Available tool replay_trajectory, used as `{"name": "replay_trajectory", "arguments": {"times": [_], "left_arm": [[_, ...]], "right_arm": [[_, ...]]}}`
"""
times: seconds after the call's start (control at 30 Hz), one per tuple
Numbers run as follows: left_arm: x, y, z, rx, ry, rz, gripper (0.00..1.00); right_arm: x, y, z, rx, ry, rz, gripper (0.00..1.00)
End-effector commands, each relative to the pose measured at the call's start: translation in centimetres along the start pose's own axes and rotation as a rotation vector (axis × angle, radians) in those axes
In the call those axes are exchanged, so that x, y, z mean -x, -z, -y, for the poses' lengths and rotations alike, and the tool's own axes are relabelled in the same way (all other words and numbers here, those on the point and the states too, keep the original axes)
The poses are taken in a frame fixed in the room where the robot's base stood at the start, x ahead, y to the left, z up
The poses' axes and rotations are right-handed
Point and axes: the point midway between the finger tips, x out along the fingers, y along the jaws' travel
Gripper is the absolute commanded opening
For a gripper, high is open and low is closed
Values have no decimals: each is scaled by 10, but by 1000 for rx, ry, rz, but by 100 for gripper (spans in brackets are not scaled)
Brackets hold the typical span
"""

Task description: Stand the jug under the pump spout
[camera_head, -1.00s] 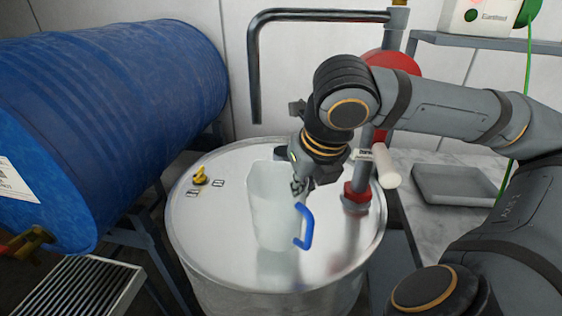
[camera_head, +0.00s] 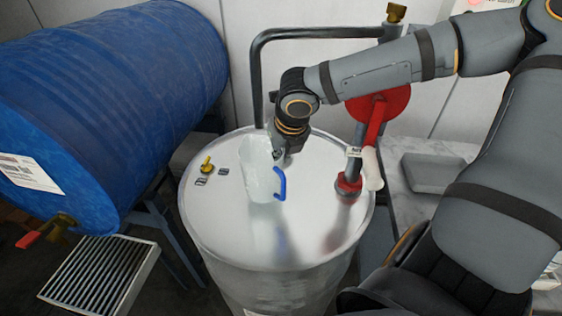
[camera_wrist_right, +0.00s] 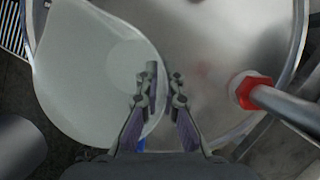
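The translucent jug (camera_head: 260,173) with its blue handle (camera_head: 281,184) is upright over the metal drum's lid, near its back. I cannot tell whether its base touches the lid. The pump spout (camera_head: 258,105) is a dark bent pipe whose down-turned end is close above and behind the jug's top. My right gripper (camera_head: 279,153) is at the jug's upper right side. In the right wrist view, its two fingers (camera_wrist_right: 164,85) straddle the jug's wall (camera_wrist_right: 85,75) with a narrow gap, closed on it. My left gripper is not in view.
A blue barrel (camera_head: 110,95) lies at left above a floor grate (camera_head: 100,275). A grey tray (camera_head: 432,172) sits right.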

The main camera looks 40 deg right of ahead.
Motion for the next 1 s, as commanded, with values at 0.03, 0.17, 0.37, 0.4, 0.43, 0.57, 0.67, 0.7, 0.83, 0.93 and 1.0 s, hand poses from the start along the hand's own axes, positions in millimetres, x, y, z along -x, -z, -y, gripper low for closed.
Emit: {"name": "replay_trajectory", "arguments": {"times": [0.03,0.17,0.37,0.4,0.43,0.57,0.67,0.7,0.83,0.93,1.0], "left_arm": [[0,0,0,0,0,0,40],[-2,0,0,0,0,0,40],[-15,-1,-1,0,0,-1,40],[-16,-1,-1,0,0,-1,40],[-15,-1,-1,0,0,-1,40],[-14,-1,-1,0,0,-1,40],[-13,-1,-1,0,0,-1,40],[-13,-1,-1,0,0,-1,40],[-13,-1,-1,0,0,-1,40],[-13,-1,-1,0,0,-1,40],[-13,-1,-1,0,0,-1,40]], "right_arm": [[0,-1,0,0,0,1,0],[-3,1,0,0,-2,0,0],[-32,13,0,-1,-2,-1,0],[-34,14,0,-1,-2,0,0],[-34,14,0,-1,-2,1,0],[-32,12,0,-1,-1,2,0],[-33,13,0,-1,-1,1,0],[-34,14,0,0,-1,1,0],[-36,14,0,0,-1,2,14],[-35,14,0,0,-1,2,28],[-35,14,0,0,-1,2,28]]}}
